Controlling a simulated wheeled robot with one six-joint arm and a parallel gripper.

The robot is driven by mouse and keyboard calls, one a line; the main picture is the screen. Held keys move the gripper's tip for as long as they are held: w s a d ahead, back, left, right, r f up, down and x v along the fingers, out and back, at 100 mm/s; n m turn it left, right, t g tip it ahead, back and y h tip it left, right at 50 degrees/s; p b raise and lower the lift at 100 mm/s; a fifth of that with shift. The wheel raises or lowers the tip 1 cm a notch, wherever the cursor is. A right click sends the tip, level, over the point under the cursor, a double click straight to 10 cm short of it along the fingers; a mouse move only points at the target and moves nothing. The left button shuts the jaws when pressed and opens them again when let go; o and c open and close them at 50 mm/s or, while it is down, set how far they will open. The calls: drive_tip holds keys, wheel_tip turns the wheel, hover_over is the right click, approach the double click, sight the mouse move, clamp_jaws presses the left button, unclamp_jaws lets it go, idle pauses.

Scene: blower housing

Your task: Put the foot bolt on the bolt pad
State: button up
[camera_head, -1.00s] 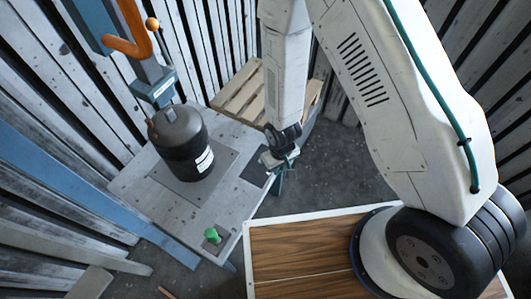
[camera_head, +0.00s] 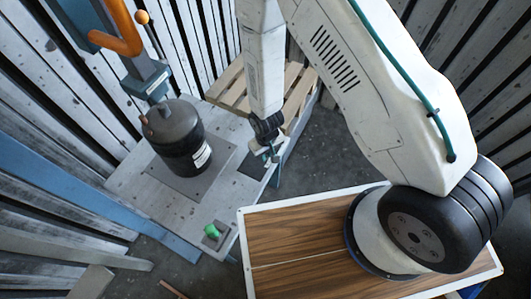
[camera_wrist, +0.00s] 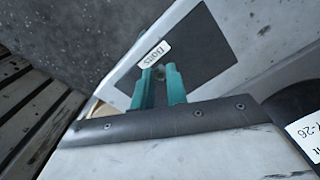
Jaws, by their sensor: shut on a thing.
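My gripper (camera_wrist: 158,80) has two teal fingers and is shut. A small grey piece, probably the foot bolt (camera_wrist: 160,72), shows between the fingertips in the wrist view; most of it is hidden. The bolt pad (camera_wrist: 205,58) is a dark square on the pale bench top, with a white label reading BOLTS (camera_wrist: 153,53) at its edge. The fingertips appear over the label end of the pad; I cannot tell their height above it. In the head view my gripper (camera_head: 271,157) is beside the pad (camera_head: 254,165), near the bench's right edge.
A black canister (camera_head: 175,135) stands on a grey plate left of the pad. A green knob (camera_head: 212,231) sits on a dark square at the bench's near end. A wooden pallet (camera_head: 235,88) lies behind. Slatted walls and a blue rail (camera_head: 60,185) bound the left.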

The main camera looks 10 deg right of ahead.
drive_tip(key=o, duration=0.7)
drive_tip(key=shift+a+f, duration=0.1)
wheel_tip(320, 180, up, 12)
drive_tip(key=shift+r, duration=0.15)
drive_tip(key=s+d+r+m, duration=0.1)
drive_tip(key=d+r, duration=0.4)
drive_tip(key=r, duration=0.8)
drive_tip(key=d+r+m, duration=0.1)
drive_tip(key=d+r, duration=0.4)
drive_tip(key=r, duration=0.8)
drive_tip(key=s+d+r, duration=0.2)
drive_tip(key=s+r, duration=0.2)
drive_tip(key=s, duration=0.1)
drive_tip(key=s+d+r+m, duration=0.1)
drive_tip(key=s+d+r, duration=0.2)
drive_tip(key=s+r, duration=0.2)
drive_tip(key=s+d+r+m+t, duration=0.1)
drive_tip(key=s+d+r, duration=0.2)
drive_tip(key=s+r, duration=0.2)
drive_tip(key=shift+s+d, duration=0.15)
drive_tip(key=shift+s, duration=0.65)
